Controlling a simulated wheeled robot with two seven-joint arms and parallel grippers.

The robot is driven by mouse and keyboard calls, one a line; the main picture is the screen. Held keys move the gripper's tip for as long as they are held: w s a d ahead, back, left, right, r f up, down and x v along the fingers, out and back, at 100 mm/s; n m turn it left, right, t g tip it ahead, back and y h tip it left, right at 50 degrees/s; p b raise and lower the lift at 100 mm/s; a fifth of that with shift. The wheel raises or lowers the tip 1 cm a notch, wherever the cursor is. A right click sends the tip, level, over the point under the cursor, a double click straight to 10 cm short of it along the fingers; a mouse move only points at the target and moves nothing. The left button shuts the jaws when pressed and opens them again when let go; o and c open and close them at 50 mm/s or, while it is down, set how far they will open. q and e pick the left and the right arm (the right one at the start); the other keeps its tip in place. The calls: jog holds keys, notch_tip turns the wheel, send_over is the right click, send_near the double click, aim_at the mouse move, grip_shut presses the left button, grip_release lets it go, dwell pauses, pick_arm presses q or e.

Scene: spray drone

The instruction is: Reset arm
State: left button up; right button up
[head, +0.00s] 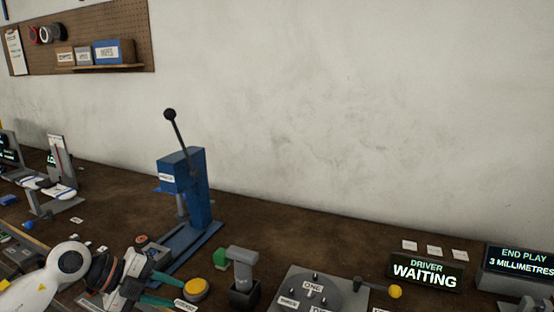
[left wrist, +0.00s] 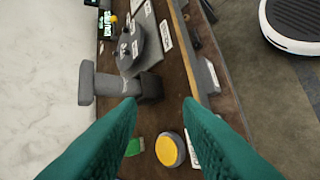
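My left gripper (head: 172,291) comes in from the lower left in the head view. Its two teal fingers stand apart with nothing between them. In the left wrist view the left gripper (left wrist: 160,101) is also open and empty, above the bench. A yellow round button (head: 195,288) is just right of the fingers in the head view; the yellow button also shows in the left wrist view (left wrist: 167,151). A grey T-shaped handle (head: 242,258) stands in a dark block right of the button, apart from the gripper. My right gripper is not in view.
A blue lever press (head: 205,195) stands behind the gripper. A grey plate with a round dial (head: 312,291) lies to the right. Displays reading "DRIVER WAITING" (head: 425,271) and "END PLAY 3 MILLIMETRES" (head: 520,260) stand farther right. The brown bench (head: 290,235) has clear room behind the plate.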

pick_arm(q)
jog(key=s+d+r+n+t+h, duration=0.2)
jog(key=d+r+n+t+h, duration=0.45)
jog(key=d+t, duration=0.35)
jog(key=s+a+f+n+y, duration=0.3)
jog(key=a+f+n+y, duration=0.2)
jog(key=f+n+y, duration=0.35)
jog(key=s+a+f+n+y, duration=0.3)
jog(key=a+f+n+y, duration=0.2)
jog(key=f+n+y, duration=0.4)
jog(key=s+d+f+n+g+h, duration=0.1)
jog(key=s+f+g, duration=0.4)
jog(key=s, duration=0.5)
jog(key=s+d+f+g+h, duration=0.1)
jog(key=s+f+g, duration=0.4)
jog(key=s, duration=0.5)
notch_tip(320, 180, down, 28)
jog(key=s+r+g, duration=0.1)
jog(key=s+g, duration=0.1)
jog(key=s+a+f+g, duration=0.1)
jog(key=s+a+f, duration=0.2)
jog(key=s+f, duration=1.1)
jog(key=shift+s+f, duration=0.35)
jog(key=shift+s, duration=0.55)
